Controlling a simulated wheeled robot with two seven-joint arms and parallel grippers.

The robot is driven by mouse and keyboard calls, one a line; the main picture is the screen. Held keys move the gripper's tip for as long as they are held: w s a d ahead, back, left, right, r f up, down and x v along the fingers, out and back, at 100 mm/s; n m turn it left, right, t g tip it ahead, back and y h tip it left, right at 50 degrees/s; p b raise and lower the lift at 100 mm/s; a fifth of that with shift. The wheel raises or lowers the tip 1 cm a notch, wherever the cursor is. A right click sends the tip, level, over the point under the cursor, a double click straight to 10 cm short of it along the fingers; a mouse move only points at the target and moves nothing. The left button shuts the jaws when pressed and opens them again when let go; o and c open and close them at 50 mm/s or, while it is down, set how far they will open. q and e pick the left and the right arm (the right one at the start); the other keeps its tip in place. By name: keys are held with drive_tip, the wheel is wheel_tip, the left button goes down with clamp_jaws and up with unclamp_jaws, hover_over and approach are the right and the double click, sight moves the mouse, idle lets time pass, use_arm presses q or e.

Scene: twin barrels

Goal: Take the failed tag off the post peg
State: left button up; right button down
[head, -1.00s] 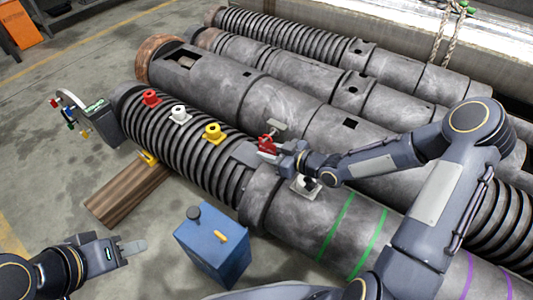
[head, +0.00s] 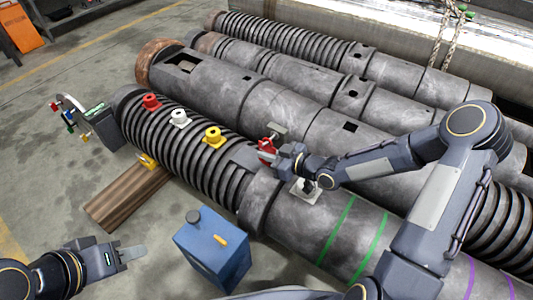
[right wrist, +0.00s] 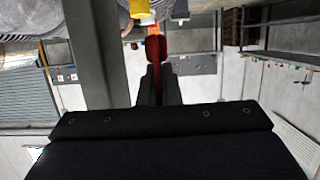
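The red tag (head: 266,150) is beside a grey post (head: 276,130) above the near ribbed barrel; whether it still hangs on the peg is hidden. My right gripper (head: 276,153) is at the tag. In the right wrist view the two fingers (right wrist: 158,85) are close together, with the red tag (right wrist: 155,48) between their tips, so it looks shut on the tag. My left gripper (head: 133,253) is over the floor at lower left, away from the post; its finger gap cannot be made out.
Red (head: 151,102), white (head: 179,118) and yellow (head: 213,137) fittings stand along the near barrel (head: 205,165). A blue box (head: 213,248) stands in front. A small rack with coloured tags (head: 72,118) is at left. A white block with a black knob (head: 305,188) lies near my right arm.

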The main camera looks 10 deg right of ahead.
drive_tip(key=shift+r, duration=0.15)
drive_tip(key=shift+s+a+r+b, duration=0.25)
drive_tip(key=shift+s+a+b, duration=0.2)
drive_tip(key=shift+s+a, duration=0.25)
drive_tip(key=shift+s+a+r+b, duration=0.2)
drive_tip(key=shift+s+a+b, duration=0.25)
drive_tip(key=shift+s+a, duration=0.2)
drive_tip(key=s+a+b, duration=0.4)
drive_tip(key=s+a, duration=0.1)
idle(0.3)
